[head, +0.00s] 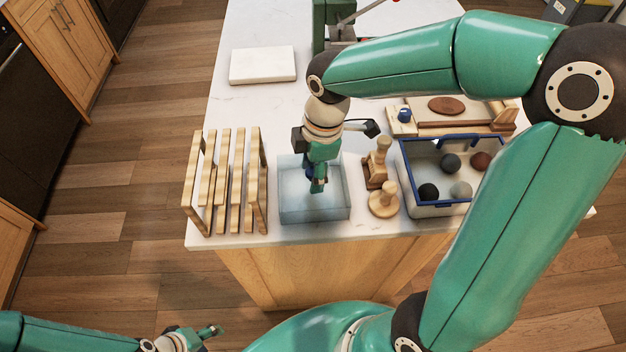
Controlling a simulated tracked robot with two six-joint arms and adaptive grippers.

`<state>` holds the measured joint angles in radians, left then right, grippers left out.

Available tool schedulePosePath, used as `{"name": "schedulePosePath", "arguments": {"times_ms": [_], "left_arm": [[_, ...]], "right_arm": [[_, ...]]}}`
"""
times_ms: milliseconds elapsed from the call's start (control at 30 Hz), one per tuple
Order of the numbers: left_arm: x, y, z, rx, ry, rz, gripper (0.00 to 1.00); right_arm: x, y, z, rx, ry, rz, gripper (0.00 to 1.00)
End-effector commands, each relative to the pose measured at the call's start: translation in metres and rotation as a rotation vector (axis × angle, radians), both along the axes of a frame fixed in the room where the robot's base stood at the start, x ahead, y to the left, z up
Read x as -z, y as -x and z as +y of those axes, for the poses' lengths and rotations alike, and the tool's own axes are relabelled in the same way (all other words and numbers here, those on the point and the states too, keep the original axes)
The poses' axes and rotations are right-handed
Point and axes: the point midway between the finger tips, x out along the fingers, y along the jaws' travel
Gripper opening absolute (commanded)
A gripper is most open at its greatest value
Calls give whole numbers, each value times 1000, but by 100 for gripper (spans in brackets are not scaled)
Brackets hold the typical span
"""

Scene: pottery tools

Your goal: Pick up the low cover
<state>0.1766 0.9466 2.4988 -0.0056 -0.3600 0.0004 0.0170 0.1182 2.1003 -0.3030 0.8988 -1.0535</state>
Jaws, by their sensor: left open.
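A round wooden piece with a knob (384,201) lies on the counter right of a clear box. A second, taller knobbed wooden piece (379,163) stands just behind it on a brown base. I cannot tell for sure which is the low cover. My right gripper (318,184) points down into the clear box, left of both pieces and apart from them. Its fingertips look close together, and whether it holds anything is unclear. My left gripper (210,334) is open and low at the bottom left, off the counter, away from both pieces.
The clear box (283,206) stands near the counter's front edge, beside a slatted wooden rack (206,190). A blue-rimmed bin (425,206) with several balls is at right. A white slab (262,65) and a wooden stand (468,117) lie behind.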

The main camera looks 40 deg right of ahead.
Motion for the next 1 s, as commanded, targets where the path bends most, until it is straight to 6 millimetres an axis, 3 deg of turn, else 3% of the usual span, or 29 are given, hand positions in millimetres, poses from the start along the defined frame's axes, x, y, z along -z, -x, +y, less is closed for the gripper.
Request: {"name": "schedulePosePath", "arguments": {"times_ms": [33,267,667,867,1000], "left_arm": [[0,0,0,0,0,0,53],[0,0,0,0,0,0,53],[0,0,0,0,0,0,53],[1,0,0,0,0,0,53],[1,0,0,0,0,0,53]], "right_arm": [[0,0,0,0,0,0,39],[0,0,0,0,1,1,0],[-2,1,0,-1,1,4,0],[-18,-1,0,-1,1,-1,0],[-41,-1,0,0,1,-5,0]]}}
